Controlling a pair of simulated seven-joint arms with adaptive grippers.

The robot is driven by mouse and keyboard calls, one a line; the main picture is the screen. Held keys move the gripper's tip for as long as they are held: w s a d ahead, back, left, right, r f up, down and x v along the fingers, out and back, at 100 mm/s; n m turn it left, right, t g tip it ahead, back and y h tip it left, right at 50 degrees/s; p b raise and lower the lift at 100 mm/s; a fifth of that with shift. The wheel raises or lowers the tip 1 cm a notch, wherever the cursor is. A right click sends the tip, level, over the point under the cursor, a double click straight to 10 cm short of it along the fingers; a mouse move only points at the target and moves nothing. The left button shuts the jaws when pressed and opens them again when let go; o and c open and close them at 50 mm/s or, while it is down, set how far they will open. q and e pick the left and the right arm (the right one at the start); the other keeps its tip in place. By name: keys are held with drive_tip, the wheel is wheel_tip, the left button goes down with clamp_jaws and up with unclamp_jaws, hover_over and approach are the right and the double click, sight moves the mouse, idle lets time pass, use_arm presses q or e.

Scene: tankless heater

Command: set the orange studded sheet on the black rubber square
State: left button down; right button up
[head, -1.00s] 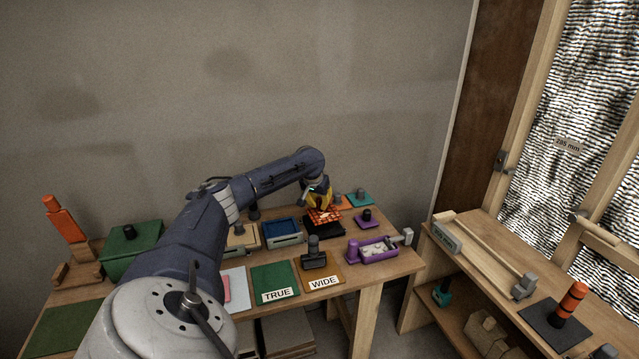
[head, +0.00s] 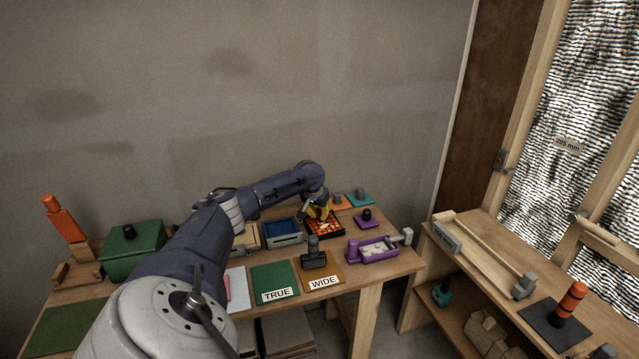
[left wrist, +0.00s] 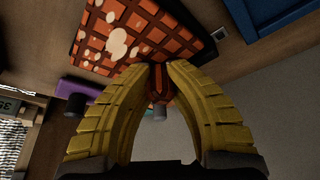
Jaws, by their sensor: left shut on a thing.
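The orange studded sheet (head: 324,228) is under my left gripper at the back right of the bench, on or just above the black rubber square (head: 341,234). Only a dark rim of the square shows around the sheet. In the left wrist view the sheet (left wrist: 150,35) has an orange grid with pale patches. My left gripper (head: 318,213) is shut on the sheet, its yellow fingers meeting at a small reddish part at the sheet's edge (left wrist: 158,72). Whether the sheet fully touches the square cannot be told. My right gripper is not in view.
A blue tray (head: 284,240) stands just left of the sheet. A purple pad with a dark knob (head: 367,222) and a teal pad (head: 360,199) lie to the right. A purple holder (head: 372,251) and a dark grey block (head: 314,259) stand in front.

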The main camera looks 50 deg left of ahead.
sight(315, 225)
use_arm(q)
drive_tip(key=shift+f, duration=0.5)
idle(0.6)
drive_tip(key=c, duration=1.3)
unclamp_jaws()
drive_tip(key=shift+r, duration=0.1)
drive_tip(key=v, duration=1.2)
drive_tip(key=shift+s+d, duration=0.1)
